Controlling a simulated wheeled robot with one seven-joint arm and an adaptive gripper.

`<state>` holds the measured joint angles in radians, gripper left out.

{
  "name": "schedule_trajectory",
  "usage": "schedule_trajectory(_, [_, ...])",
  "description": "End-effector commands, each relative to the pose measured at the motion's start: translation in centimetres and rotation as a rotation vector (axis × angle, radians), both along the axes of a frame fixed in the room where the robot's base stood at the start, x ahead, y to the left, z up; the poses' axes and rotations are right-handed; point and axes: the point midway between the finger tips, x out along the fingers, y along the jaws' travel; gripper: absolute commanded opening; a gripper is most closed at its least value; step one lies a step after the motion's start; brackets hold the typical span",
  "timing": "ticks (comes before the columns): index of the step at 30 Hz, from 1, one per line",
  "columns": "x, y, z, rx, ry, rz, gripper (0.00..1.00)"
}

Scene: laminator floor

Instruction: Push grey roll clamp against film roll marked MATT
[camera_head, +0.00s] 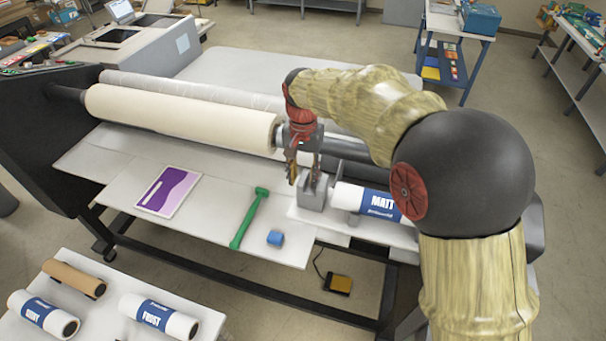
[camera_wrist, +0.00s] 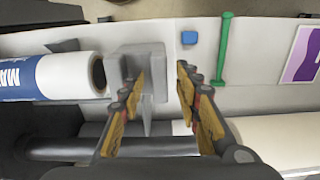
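The grey roll clamp (camera_head: 312,196) is a blocky piece on the light plate, at the left end of the film roll. The film roll marked MATT (camera_head: 350,197) is white with a blue label and lies on its side. In the wrist view, the clamp (camera_wrist: 150,62) is right beside the hollow end of the roll (camera_wrist: 68,76); I cannot tell whether they touch. My gripper (camera_head: 304,178) points down at the clamp. In the wrist view its two yellow-padded fingers (camera_wrist: 160,73) are apart. The left finger overlaps the clamp, partly hiding it; contact is unclear.
A green-handled tool (camera_head: 250,218), a blue block (camera_head: 275,238) and a purple card (camera_head: 168,191) lie on the machine's front shelf. A large cream roll (camera_head: 180,118) runs behind. A front table holds other rolls, one marked FROST (camera_head: 158,315). My arm partly covers the MATT roll's right side.

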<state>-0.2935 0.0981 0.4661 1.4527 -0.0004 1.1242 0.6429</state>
Motion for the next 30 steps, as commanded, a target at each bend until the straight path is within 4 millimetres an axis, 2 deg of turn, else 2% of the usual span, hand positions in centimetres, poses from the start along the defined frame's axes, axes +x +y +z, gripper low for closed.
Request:
schedule_trajectory(5, [-0.01,-0.01,-0.01,0.000,0.000,0.000,0.33])
schedule_trajectory(23, [-0.01,0.00,0.03,0.000,0.000,0.000,0.00])
schedule_trajectory(30, [-0.01,0.00,0.04,0.000,0.000,0.000,0.00])
